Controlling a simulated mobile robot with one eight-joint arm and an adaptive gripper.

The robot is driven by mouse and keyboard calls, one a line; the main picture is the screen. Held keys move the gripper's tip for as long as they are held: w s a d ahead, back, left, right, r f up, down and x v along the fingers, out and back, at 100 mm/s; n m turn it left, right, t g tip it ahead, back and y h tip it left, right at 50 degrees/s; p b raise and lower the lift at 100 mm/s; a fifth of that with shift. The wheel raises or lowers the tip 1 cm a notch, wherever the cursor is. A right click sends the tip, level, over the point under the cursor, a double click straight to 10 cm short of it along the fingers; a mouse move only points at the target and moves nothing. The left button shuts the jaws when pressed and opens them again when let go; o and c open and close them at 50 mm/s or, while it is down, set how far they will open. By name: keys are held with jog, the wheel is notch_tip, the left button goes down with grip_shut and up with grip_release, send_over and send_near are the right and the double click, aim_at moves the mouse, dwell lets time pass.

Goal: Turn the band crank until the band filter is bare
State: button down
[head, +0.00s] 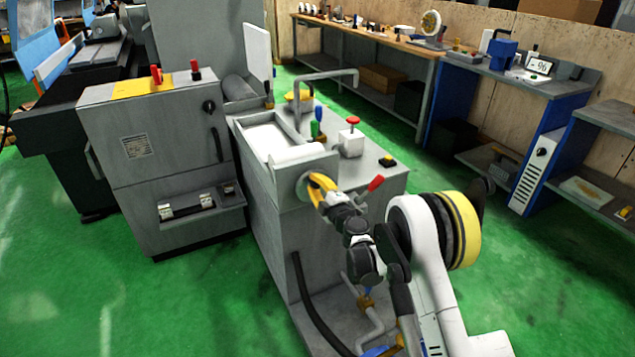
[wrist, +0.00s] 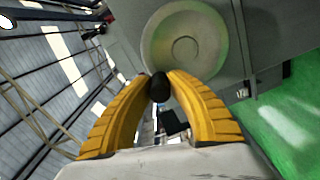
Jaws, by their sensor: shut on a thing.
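The band crank (head: 302,188) is a pale round disc on the front end of the grey filter tank. It also shows at the top of the wrist view (wrist: 186,42). My gripper (head: 316,186) has its yellow fingers at the crank. In the wrist view, my gripper (wrist: 159,82) is shut on the small black crank knob (wrist: 158,88) at the disc's lower left rim. The band filter (head: 267,138) is a white strip in the open trough on top of the tank. Its visible part looks plain white; my arm does not cover it.
A red-tipped lever (head: 375,184) sticks out just right of my gripper. A white box with a red button (head: 352,122) and a bent grey pipe (head: 300,90) stand on the tank. A black hose (head: 310,305) hangs in front. Green floor is free at left.

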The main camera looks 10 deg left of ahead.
jog(key=shift+s+a+f+n, duration=0.15)
jog(key=shift+s+a+n, duration=0.05)
jog(key=shift+n, duration=0.5)
jog(key=c, duration=1.2)
grip_release()
jog(key=shift+c, duration=0.2)
jog(key=v, duration=1.2)
